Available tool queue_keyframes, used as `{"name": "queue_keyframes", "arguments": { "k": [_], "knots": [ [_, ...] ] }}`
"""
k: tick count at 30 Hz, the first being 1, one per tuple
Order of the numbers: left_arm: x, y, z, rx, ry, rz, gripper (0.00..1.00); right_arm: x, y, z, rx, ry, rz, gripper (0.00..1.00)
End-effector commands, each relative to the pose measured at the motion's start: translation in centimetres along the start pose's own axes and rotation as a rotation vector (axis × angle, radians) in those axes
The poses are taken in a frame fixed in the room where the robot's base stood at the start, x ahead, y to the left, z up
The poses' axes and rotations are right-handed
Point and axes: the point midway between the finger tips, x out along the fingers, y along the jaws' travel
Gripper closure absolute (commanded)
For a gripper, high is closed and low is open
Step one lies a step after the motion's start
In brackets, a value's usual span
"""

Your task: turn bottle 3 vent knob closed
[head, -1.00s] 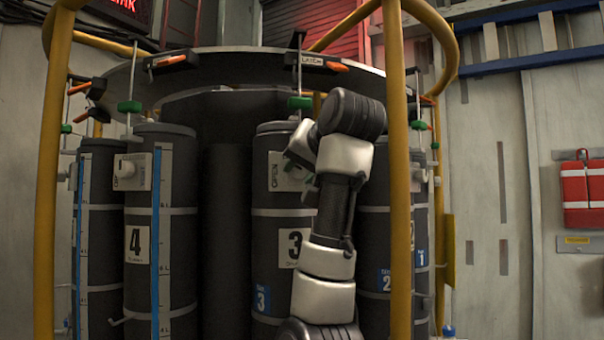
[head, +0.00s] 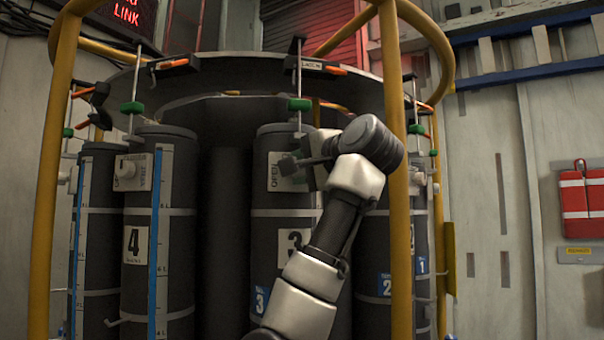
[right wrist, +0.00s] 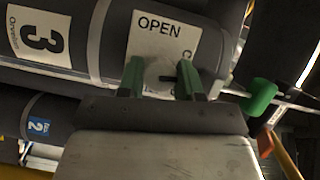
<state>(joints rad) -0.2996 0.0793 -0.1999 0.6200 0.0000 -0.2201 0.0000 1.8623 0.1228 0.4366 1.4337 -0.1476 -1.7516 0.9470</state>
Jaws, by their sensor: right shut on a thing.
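Bottle 3 (head: 270,228) is a dark grey upright cylinder with a white "3" label, standing behind my right arm. Its vent plate (head: 276,180) reads OPEN near the top; in the right wrist view the plate (right wrist: 143,40) also shows a part-hidden word starting with C. The pale round vent knob (right wrist: 160,76) has a dark mark on its face and sits between the green fingers of my right gripper (right wrist: 162,80), which is shut on it. In the head view, my right gripper (head: 302,164) reaches the plate from the right and covers the knob. My left gripper is not in view.
Bottle 4 (head: 138,205) stands to the left, and bottle 2 (head: 372,250) to the right behind my arm. Yellow rails (head: 398,200) rise in front of the rack. A green clamp knob (head: 300,104) hangs above bottle 3. A red case (head: 582,205) hangs on the right wall.

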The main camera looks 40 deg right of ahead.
Motion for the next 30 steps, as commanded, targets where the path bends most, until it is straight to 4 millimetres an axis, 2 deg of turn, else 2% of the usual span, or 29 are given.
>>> {"name": "queue_keyframes", "arguments": {
  "k": [10,27,28,30],
  "knots": [
    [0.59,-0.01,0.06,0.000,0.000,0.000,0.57,-0.01,0.13,-0.03,0.138,0.002,-0.056,0.88],
    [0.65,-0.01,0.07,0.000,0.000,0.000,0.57,0.01,0.13,-0.04,0.165,0.001,-0.066,0.88],
    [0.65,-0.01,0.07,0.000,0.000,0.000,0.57,0.02,0.14,-0.03,0.165,0.001,-0.066,0.62],
    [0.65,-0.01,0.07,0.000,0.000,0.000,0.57,0.01,0.14,-0.03,0.165,0.001,-0.066,0.51]
  ]
}}
